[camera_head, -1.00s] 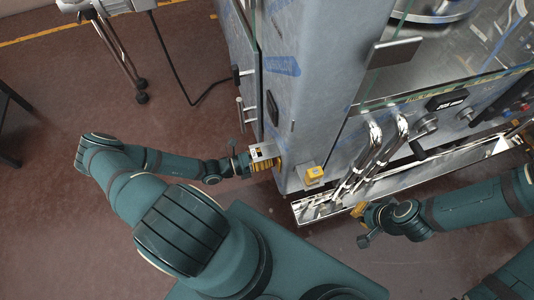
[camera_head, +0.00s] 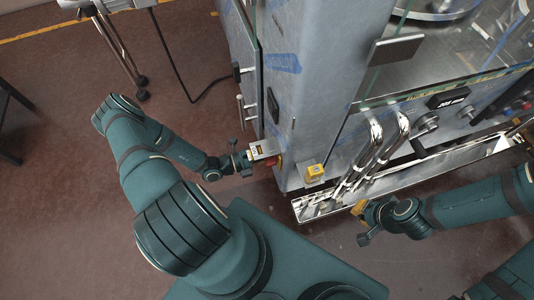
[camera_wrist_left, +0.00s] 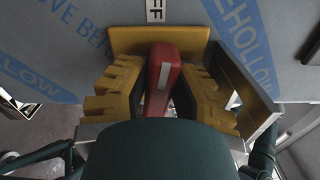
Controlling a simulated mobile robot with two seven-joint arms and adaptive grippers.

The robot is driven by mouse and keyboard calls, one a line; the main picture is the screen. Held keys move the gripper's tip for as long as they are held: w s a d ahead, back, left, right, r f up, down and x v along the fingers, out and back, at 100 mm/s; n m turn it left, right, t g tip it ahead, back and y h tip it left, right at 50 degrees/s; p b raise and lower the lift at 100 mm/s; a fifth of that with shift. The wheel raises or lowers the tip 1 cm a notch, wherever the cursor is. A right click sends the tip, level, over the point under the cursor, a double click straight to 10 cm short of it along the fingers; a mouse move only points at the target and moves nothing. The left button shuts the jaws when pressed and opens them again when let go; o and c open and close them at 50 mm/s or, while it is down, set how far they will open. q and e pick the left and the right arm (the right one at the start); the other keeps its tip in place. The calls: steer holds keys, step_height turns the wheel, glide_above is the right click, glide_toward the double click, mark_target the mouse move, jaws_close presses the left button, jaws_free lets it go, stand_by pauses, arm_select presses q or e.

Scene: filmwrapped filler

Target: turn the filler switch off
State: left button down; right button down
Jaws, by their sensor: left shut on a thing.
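The filler switch has a red handle (camera_wrist_left: 163,72) with a white stripe, on a yellow plate (camera_wrist_left: 128,40) fixed to the filler's wrapped wall. In the left wrist view the handle stands nearly upright in the picture, with its top toward a white label (camera_wrist_left: 155,10) whose visible letters read "FF". My left gripper (camera_wrist_left: 165,90) is shut on the handle, with a yellow finger on each side. In the head view this gripper (camera_head: 272,155) is at the cabinet's lower left side, with only a bit of red showing. My right gripper (camera_head: 358,210) is apart from the switch; its fingers are unclear.
The film-wrapped filler cabinet (camera_head: 325,75) stands directly beside my left gripper. A yellow box (camera_head: 314,172) sits on its front corner. Shiny bent pipes (camera_head: 372,150) rise above a metal tray (camera_head: 310,209) near my right gripper. Open floor (camera_head: 50,220) lies to the left.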

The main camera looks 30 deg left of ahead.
arm_select(q)
steer(key=shift+n, duration=0.9)
steer(key=c, duration=0.8)
jaws_free()
steer(key=v, duration=1.2)
